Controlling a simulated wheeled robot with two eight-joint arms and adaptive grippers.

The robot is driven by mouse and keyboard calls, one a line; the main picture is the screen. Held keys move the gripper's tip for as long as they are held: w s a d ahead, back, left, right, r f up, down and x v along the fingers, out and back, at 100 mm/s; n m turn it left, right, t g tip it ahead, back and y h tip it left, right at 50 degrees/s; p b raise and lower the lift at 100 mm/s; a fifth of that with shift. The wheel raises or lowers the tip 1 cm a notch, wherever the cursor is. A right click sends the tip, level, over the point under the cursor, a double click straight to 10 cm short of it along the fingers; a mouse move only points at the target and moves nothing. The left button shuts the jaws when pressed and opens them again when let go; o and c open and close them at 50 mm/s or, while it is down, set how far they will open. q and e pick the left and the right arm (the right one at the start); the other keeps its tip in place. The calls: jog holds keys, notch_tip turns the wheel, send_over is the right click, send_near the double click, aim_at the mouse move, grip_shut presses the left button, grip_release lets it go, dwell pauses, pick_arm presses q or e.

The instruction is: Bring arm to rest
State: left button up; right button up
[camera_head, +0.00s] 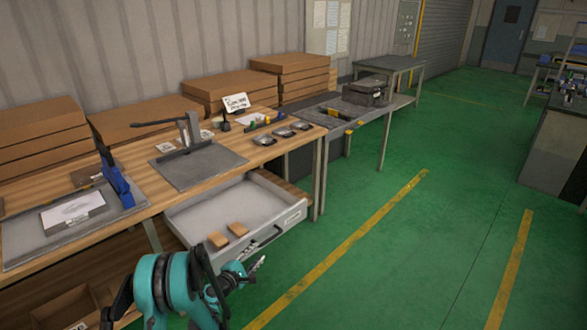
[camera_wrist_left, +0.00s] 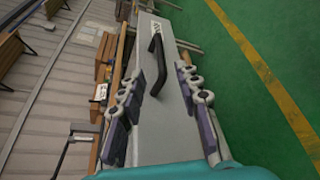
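My left arm comes in at the bottom of the head view, and its gripper (camera_head: 258,264) is just in front of the pulled-out drawer (camera_head: 225,203), near its black handle (camera_head: 265,240). In the left wrist view the two fingers of the gripper (camera_wrist_left: 163,95) stand apart with nothing gripped. The drawer's black handle (camera_wrist_left: 155,65) shows between and beyond them on the grey drawer front (camera_wrist_left: 172,95). Whether a finger touches the drawer cannot be told. My right gripper is in neither view.
Two small brown blocks (camera_head: 228,236) lie in the open drawer. The wooden workbench (camera_head: 150,207) above carries a grey plate with a lever press (camera_head: 190,130), a blue clamp (camera_head: 116,180) and several small dishes (camera_head: 282,132). Green floor (camera_head: 400,270) to the right is clear.

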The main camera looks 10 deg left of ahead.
pick_arm(q)
jog(key=s+d+r+m+g, duration=0.2)
jog(key=s+d+r+m, duration=0.3)
jog(key=r, duration=0.3)
jog(key=s+d+r+m+g, duration=0.2)
jog(key=s+r+m, duration=0.3)
jog(key=s+r, duration=0.25)
jog(key=s+a+r+m+g+y, duration=0.1)
jog(key=s+m+y, duration=0.4)
jog(key=s, duration=1.9)
jog(key=a+m+g, duration=0.1)
jog(key=m+g, duration=0.1)
jog(key=m, duration=0.3)
jog(key=shift+s+r+g, duration=0.15)
jog(key=shift+s+g, duration=0.1)
jog(key=shift+g, duration=0.15)
